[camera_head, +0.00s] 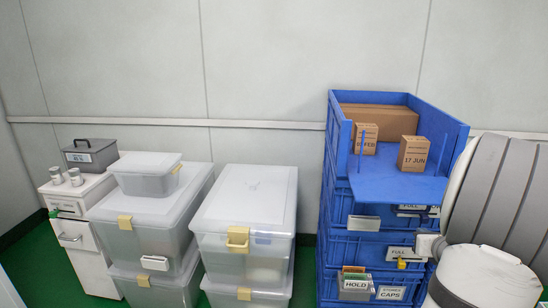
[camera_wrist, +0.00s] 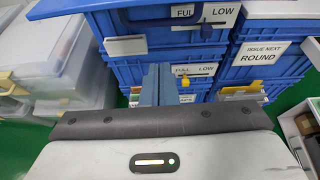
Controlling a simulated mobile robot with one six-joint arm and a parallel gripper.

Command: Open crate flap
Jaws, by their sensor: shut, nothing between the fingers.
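A stack of blue crates stands at the right in the head view. The top crate (camera_head: 402,98) has its front flap (camera_head: 390,180) folded down and outward, so its front is open. Cardboard boxes sit inside, including a small one (camera_head: 365,138) and another (camera_head: 413,153) marked "17 JUN" near the flap. In the wrist view my gripper (camera_wrist: 157,70) is shut and empty, pointing at the lower crates (camera_wrist: 185,45) with "FULL" and "LOW" labels. In the head view my arm is at the lower right and hides part of the stack's right side.
Clear lidded bins (camera_head: 246,200) stand left of the stack, with a smaller tub (camera_head: 147,177) on one. A white cabinet (camera_head: 75,235) with a grey case (camera_head: 90,152) is at far left. Another crate stack (camera_wrist: 262,62) stands close on the right in the wrist view.

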